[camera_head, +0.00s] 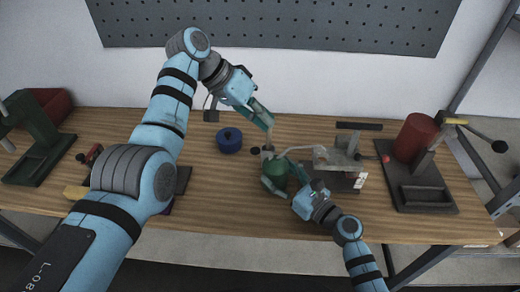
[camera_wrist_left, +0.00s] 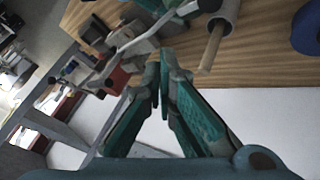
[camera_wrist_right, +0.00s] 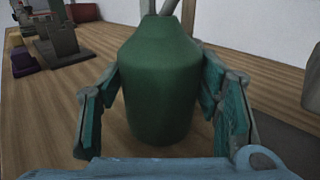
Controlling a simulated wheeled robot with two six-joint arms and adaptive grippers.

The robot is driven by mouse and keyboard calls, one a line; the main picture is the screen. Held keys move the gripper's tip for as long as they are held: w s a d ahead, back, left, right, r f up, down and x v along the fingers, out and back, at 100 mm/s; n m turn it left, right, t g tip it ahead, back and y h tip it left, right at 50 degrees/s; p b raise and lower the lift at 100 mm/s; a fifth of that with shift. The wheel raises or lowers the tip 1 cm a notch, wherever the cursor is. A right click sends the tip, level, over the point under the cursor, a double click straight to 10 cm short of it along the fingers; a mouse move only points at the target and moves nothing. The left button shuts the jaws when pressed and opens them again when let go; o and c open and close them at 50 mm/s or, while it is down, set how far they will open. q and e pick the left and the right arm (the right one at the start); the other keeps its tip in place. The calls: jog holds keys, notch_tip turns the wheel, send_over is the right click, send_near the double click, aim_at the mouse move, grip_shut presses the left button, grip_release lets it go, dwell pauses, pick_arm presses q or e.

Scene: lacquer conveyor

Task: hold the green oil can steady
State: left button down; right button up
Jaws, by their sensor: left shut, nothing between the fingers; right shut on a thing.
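The green oil can (camera_head: 278,170) stands upright on the wooden bench, with a thin pale spout (camera_head: 298,149) reaching right. My right gripper (camera_wrist_right: 162,112) is shut around the can, with one finger on each side; the can fills the middle of the right wrist view (camera_wrist_right: 160,75). My left gripper (camera_head: 268,122) is above and slightly left of the can, its fingertips together and empty. It also shows shut in the left wrist view (camera_wrist_left: 163,65). A small grey cup with a wooden rod (camera_wrist_left: 212,48) is close to the left fingertips. The can's base is partly hidden by my right gripper in the head view.
A blue round pot (camera_head: 229,141) stands left of the can. A grey clamp-like device (camera_head: 343,158) is to its right, and a stand with a red cylinder (camera_head: 415,137) is farther right. A green press (camera_head: 38,135) is at far left.

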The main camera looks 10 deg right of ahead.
dwell(0.8)
pick_arm(q)
jog(key=r, duration=0.3)
jog(key=shift+s+d+r, duration=0.1)
jog(key=shift+d+r, duration=0.2)
jog(key=shift+r, duration=0.05)
send_over(261, 152)
notch_tip(261, 152, down, 9)
jog(key=shift+w+d+r, duration=0.15)
jog(key=shift+w, duration=0.2)
dwell(1.3)
jog(key=shift+f, duration=0.45)
